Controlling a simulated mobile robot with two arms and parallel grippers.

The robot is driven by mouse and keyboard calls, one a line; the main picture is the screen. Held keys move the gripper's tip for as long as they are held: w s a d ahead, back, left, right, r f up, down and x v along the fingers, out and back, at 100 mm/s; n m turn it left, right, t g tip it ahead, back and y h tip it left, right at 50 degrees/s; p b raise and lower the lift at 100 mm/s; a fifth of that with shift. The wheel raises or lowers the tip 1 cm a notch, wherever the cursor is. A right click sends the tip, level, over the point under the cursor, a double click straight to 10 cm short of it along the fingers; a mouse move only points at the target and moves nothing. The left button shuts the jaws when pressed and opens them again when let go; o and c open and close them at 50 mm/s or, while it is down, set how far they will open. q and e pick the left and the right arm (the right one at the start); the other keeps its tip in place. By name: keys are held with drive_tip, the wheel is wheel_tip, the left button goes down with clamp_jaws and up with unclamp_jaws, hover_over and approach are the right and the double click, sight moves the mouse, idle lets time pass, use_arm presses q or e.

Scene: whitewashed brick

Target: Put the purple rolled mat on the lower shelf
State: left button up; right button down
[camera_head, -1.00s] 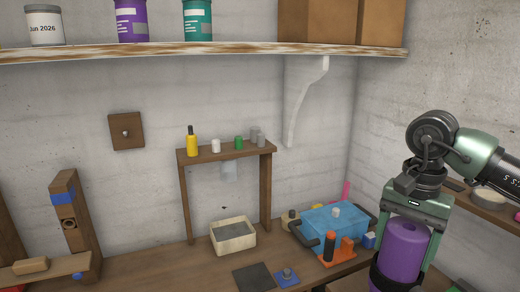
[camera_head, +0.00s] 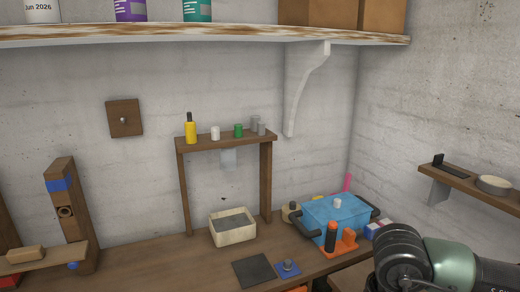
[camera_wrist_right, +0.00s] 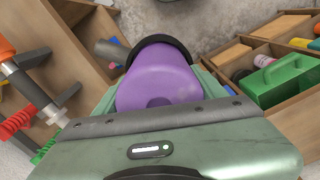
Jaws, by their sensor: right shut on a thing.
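The purple rolled mat (camera_wrist_right: 158,82) shows end-on in the right wrist view, with a dark band around its far part. My right gripper (camera_wrist_right: 160,66) is shut on it, with green jaw parts on either side. In the head view only my right arm shows, at the bottom right; its gripper and the mat are below the frame. My left gripper is in neither view. The right wrist view shows a wooden shelf unit (camera_wrist_right: 232,52) with open compartments at the right. I cannot tell which board is the lower shelf.
A green box with a handle (camera_wrist_right: 285,84) fills part of a compartment. Springs and tools (camera_wrist_right: 20,122) are at the left of the wrist view. In the head view, a blue lidded box (camera_head: 335,222) and a shallow tray (camera_head: 232,240) stand on the workbench (camera_head: 150,265). A wall shelf (camera_head: 480,190) is at the right.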

drive_tip(key=shift+s+f, duration=0.95)
drive_tip(key=shift+f, duration=0.05)
